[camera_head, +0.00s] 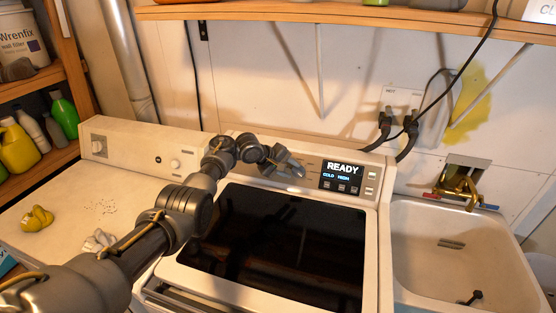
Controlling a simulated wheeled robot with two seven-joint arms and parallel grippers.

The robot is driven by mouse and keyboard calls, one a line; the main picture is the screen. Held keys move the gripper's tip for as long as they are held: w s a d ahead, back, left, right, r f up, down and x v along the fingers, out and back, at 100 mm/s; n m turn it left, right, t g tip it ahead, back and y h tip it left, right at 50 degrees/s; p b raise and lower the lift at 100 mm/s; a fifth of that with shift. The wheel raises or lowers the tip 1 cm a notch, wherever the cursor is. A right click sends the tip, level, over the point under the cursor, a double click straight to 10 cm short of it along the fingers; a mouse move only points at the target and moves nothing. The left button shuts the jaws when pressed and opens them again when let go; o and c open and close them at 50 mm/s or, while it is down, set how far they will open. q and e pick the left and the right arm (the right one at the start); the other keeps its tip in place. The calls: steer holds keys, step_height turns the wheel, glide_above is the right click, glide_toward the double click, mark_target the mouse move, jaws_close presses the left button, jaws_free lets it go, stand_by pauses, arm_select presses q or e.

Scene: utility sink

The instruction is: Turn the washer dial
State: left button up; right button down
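The washer (222,247) stands in the middle, with a dark glass lid (310,235) and a raised control panel at its back. The panel's lit display (342,176) reads READY, with smaller blue text and buttons below. My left gripper (290,170) is at the panel, just left of the display. No washer dial shows clearly; the gripper covers that part of the panel. I cannot tell whether the gripper touches anything or how far its fingers are apart. My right gripper is out of view.
A white machine (60,200) with its own knob (175,163) stands left, a yellow object (37,219) on top. A sink (420,240) with a brass faucet (462,187) is on the right. A wooden shelf (330,14) overhangs the back. Bottles stand on left shelves.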

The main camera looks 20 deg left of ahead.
arm_select(q)
steer(key=v, duration=0.7)
steer(key=shift+f, duration=0.1)
